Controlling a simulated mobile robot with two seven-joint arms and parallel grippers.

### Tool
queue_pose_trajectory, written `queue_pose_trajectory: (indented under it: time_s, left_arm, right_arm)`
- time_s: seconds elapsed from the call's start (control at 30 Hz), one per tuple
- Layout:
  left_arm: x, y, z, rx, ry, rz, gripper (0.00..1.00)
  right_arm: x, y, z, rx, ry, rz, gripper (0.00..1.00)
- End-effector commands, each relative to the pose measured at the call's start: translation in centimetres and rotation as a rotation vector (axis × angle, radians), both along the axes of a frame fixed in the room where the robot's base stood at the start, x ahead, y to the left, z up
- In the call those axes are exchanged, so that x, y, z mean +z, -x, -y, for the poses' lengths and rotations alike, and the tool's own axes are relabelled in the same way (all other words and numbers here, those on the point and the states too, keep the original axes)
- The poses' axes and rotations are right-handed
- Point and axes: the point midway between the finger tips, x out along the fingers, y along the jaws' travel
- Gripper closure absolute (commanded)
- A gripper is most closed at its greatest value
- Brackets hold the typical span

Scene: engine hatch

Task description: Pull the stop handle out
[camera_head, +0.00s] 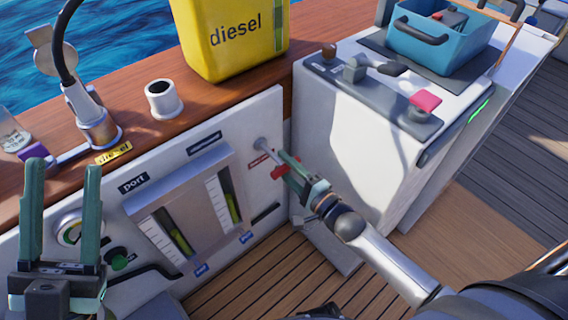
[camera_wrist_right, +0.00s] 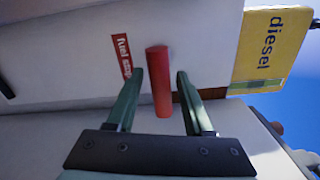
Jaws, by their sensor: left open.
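The red stop handle (camera_head: 279,172) is a short bar on the white panel, next to a red label (camera_head: 259,160). The label reads "fuel stop" in the right wrist view, where the handle (camera_wrist_right: 159,82) stands between my right gripper's two fingers. My right gripper (camera_head: 287,165) is open around the handle, and the wrist view (camera_wrist_right: 160,85) shows a gap on each side of the bar. My left gripper (camera_head: 64,172) is open and empty at the left.
A yellow diesel can (camera_head: 235,45) stands on the wooden ledge above the panel. A white console (camera_head: 355,125) with levers and a blue toolbox (camera_head: 430,50) is at the right. Two sight gauges (camera_head: 180,230) are left of the handle. Deck planks (camera_head: 270,290) lie below.

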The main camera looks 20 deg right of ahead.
Motion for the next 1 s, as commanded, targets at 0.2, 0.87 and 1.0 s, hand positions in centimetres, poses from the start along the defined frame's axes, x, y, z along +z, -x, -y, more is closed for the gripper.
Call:
queue_pose_trajectory:
  time_s: [0.2, 0.87, 1.0]
  left_arm:
    - [0.0, 0.0, 0.0, -0.001, 0.001, -0.001, 0.50]
    - [-0.7, -2.6, -0.5, 0.053, -0.009, -0.143, 0.50]
    - [-2.6, -3.8, -0.7, 0.071, -0.010, -0.239, 0.50]
  right_arm:
    - [0.1, -0.1, -0.1, 0.001, 0.001, 0.002, 0.43]
    - [0.2, 8.9, 3.2, -0.001, 0.002, -0.002, 0.43]
    - [0.1, 10.6, 3.8, 0.000, 0.002, 0.000, 0.43]
